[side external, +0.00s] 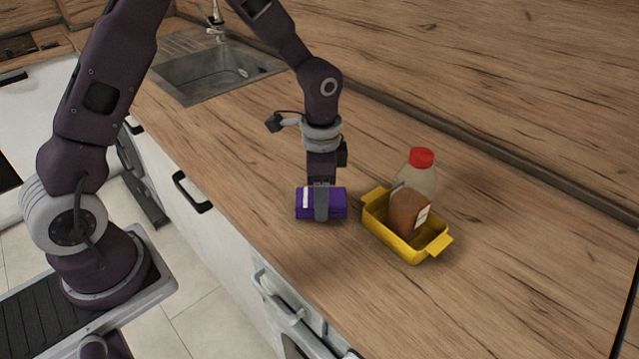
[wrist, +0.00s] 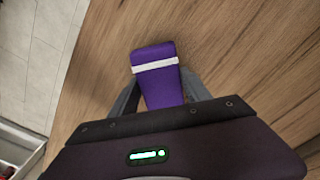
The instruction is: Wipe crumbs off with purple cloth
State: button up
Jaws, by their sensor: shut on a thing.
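The purple cloth (side external: 335,204) is a folded block with a white band, at the counter's middle in the side external view. It also shows in the wrist view (wrist: 158,85), between the grey fingers. My gripper (side external: 321,208) points down and is shut on the cloth, one finger across its near face. The cloth is at or just above the counter; I cannot tell whether it touches. In the wrist view my gripper (wrist: 160,95) has its fingers on both sides of the cloth. I cannot make out any crumbs in either view.
A sink (side external: 215,75) is at the back left. The wooden counter (side external: 480,300) is clear in front.

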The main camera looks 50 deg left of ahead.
jog(key=shift+f, duration=0.75)
dwell(0.8)
